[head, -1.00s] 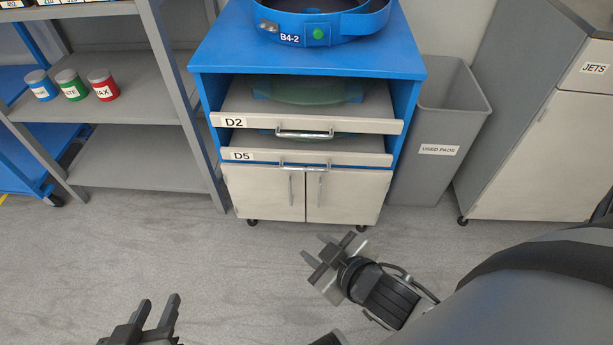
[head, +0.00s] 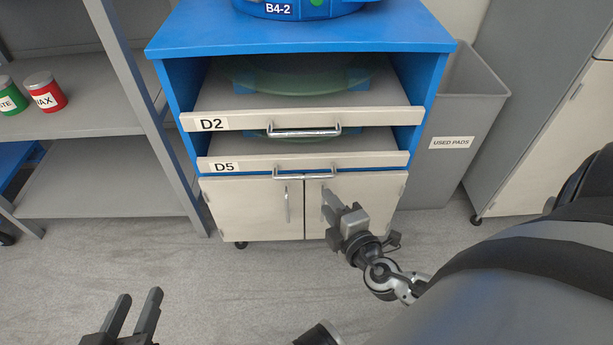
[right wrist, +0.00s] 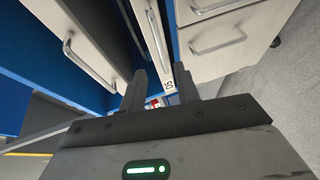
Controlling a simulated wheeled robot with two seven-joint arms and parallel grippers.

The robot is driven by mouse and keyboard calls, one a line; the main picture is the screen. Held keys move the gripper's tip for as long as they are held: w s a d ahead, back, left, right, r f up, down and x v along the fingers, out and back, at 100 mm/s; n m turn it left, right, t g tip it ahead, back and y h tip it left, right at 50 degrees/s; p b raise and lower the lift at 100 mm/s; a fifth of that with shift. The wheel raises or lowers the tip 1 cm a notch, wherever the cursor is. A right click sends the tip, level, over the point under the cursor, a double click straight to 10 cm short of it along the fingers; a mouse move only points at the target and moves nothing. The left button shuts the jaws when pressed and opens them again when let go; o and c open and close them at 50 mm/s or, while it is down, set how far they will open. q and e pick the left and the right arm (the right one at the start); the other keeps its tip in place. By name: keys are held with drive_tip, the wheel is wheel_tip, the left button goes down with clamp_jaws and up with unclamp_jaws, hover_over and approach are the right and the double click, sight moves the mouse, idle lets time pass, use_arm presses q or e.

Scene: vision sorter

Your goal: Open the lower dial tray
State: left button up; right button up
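The lower dial tray (head: 375,161), labelled D5, sits in the blue cabinet under the D2 tray (head: 380,117). Part of its grey floor shows behind the front; I cannot tell how far out it stands. Its bar handle (head: 305,176) is at the front's middle. My right gripper (head: 333,207) is in front of the lower doors, just below and right of that handle. In the right wrist view its fingers (right wrist: 161,90) are apart and empty, with the D5 front (right wrist: 165,60) beyond them. My left gripper (head: 133,316) is open and empty over the floor at lower left.
Two cream doors (head: 255,205) with upright handles are below the trays. A blue ring-shaped part marked B4-2 (head: 300,10) is on the cabinet top. A grey shelf (head: 90,175) stands left, a USED PADS bin (head: 450,165) right. Floor in front is clear.

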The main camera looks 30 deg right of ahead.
sight(308, 176)
drive_tip(key=x, duration=1.1)
drive_tip(key=shift+w+a, duration=0.1)
clamp_jaws()
